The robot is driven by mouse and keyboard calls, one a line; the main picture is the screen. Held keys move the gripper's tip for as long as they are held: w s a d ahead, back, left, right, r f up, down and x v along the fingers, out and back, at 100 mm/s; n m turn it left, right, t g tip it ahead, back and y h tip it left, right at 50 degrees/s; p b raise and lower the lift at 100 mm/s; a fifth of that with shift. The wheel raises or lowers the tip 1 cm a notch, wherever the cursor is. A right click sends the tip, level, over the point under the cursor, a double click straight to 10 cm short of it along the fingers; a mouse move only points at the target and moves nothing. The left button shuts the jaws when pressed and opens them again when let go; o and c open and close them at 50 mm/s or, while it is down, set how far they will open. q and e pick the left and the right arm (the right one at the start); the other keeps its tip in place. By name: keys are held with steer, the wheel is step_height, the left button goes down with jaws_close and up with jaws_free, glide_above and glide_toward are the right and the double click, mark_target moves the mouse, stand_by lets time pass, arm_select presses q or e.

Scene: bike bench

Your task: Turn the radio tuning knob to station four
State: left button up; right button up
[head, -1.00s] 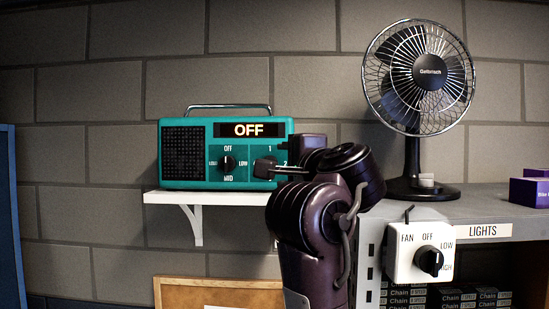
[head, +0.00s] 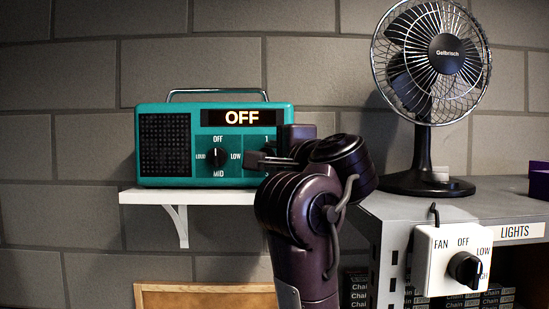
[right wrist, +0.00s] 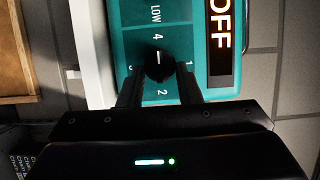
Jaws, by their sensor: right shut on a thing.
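The teal radio (head: 212,181) stands on a white wall shelf, and its display (head: 241,118) reads OFF. Its left knob (head: 215,156) has its mark towards OFF. The tuning knob (right wrist: 158,66) shows in the right wrist view, ringed by the numbers 1 to 4, with its white mark towards 4. My right gripper (right wrist: 159,82) is shut on this knob, one finger on each side. In the head view my right gripper (head: 262,160) hides most of the tuning knob and its numbers. My left gripper is in no view.
The white shelf (head: 150,197) is under the radio. To the right, a desk fan (head: 425,182) stands on a grey bench (head: 400,205), with a white fan switch box (head: 440,275) at its front. A wood-framed board (head: 165,292) is below the shelf.

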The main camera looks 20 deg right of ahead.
steer(key=c, duration=0.3)
steer(key=shift+r, duration=0.15)
steer(key=shift+n, duration=0.5)
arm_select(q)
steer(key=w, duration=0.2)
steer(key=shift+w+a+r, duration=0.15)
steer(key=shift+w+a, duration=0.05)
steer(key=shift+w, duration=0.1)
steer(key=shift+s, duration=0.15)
arm_select(e)
steer(key=o, duration=0.6)
steer(key=shift+c, duration=0.2)
steer(key=o, duration=0.4)
steer(key=shift+w, duration=0.2)
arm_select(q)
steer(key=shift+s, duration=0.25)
arm_select(e)
steer(key=shift+w+a, duration=0.1)
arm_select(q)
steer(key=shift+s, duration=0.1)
